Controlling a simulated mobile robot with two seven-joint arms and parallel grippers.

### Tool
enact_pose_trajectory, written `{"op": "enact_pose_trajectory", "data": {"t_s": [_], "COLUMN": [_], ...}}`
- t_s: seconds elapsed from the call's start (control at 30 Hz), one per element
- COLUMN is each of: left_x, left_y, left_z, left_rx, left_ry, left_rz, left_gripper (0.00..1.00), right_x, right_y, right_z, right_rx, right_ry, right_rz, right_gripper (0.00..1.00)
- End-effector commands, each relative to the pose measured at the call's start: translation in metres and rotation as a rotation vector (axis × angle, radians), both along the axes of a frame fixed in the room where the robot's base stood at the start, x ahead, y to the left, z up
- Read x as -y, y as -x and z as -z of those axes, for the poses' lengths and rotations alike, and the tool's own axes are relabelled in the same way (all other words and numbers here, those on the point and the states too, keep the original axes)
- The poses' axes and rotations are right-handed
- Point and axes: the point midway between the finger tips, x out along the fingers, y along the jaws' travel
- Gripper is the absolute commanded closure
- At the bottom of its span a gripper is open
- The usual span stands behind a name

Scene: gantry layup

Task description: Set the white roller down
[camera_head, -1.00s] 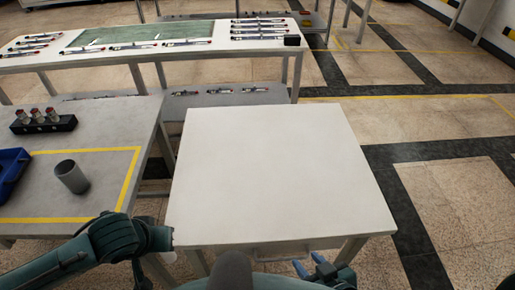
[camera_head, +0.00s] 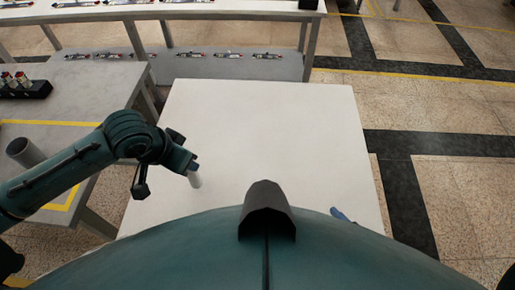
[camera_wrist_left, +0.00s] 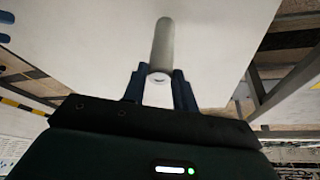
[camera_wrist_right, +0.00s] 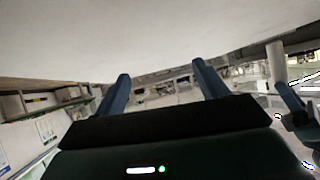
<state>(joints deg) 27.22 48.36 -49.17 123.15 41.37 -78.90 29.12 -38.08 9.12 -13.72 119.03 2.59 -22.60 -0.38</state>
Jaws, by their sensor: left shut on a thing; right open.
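The white roller (camera_head: 195,180) is in my left gripper (camera_head: 190,165), over the left part of the white table (camera_head: 270,130). In the left wrist view the roller (camera_wrist_left: 162,42) sits between the two blue fingers (camera_wrist_left: 158,88), shaded grey along its length. In the right wrist view, which looks upside down, a pale cylinder like the roller (camera_wrist_right: 277,62) stands close to upright. Its far end appears to meet the tabletop; contact is hard to confirm. My right gripper (camera_wrist_right: 163,90) is open and empty; only a blue fingertip (camera_head: 340,215) shows in the head view.
A grey side table with yellow lines (camera_head: 75,85) stands at left, holding a grey tube (camera_head: 25,152) and a black block with red-topped pieces (camera_head: 22,85). A long bench (camera_head: 240,8) with a lower shelf is behind. The white tabletop is otherwise clear.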

Motion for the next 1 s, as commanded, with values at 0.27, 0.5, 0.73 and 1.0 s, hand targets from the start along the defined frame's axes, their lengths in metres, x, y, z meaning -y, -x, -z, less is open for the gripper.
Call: {"op": "enact_pose_trajectory", "data": {"t_s": [0.27,0.5,0.73,1.0], "left_x": [0.032,0.045,0.045,0.045], "left_y": [-0.031,-0.033,-0.031,-0.032], "left_z": [-0.043,-0.065,-0.026,-0.001], "left_rx": [0.012,0.003,-0.003,0.001], "left_ry": [0.0,0.0,0.001,-0.002], "left_rz": [0.597,0.859,0.88,0.878], "left_gripper": [1.0,1.0,1.0,1.0], "right_x": [-0.011,-0.014,-0.014,-0.014], "right_y": [0.001,-0.001,-0.002,-0.002], "right_z": [0.017,0.015,0.016,0.018], "right_rx": [0.027,0.046,0.052,0.05], "right_ry": [-0.05,-0.066,-0.075,-0.081], "right_rz": [-0.012,-0.018,-0.019,-0.016], "right_gripper": [0.23,0.23,0.23,0.23]}}
